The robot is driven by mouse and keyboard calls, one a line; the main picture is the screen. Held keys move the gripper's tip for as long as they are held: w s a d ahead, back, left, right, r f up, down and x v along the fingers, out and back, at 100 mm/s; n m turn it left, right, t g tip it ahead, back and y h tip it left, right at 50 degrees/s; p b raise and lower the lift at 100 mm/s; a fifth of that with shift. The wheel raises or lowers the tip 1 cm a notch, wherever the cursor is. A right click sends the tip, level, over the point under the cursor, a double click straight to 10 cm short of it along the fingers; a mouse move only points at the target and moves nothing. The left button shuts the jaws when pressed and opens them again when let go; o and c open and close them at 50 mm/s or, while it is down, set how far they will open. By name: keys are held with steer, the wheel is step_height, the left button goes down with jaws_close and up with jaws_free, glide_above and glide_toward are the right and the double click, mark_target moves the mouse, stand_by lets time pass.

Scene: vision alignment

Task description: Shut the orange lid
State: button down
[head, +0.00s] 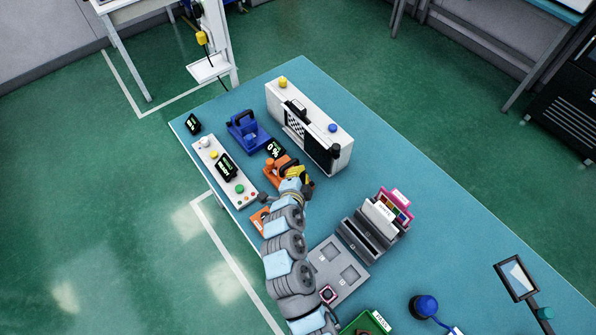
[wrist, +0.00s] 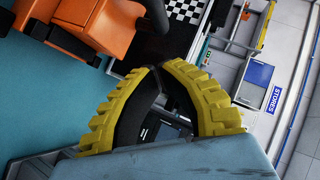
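In the wrist view a large orange part (wrist: 95,28) with dark pieces fills the upper left, close to my fingers. My gripper (head: 301,172) has yellow ribbed fingers and is just right of the orange fixture. In the wrist view its fingertips (wrist: 157,69) come together with nothing seen held between them.
A blue fixture (head: 247,131) stands further left. A white panel with buttons (head: 226,172) lies along the near edge. A tall white box with a checkered patch (head: 309,125) stands behind my gripper. A grey tray (head: 338,272) and a grey rack (head: 371,232) are to the right.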

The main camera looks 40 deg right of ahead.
steer(key=b+v, duration=0.1)
steer(key=v, duration=0.9)
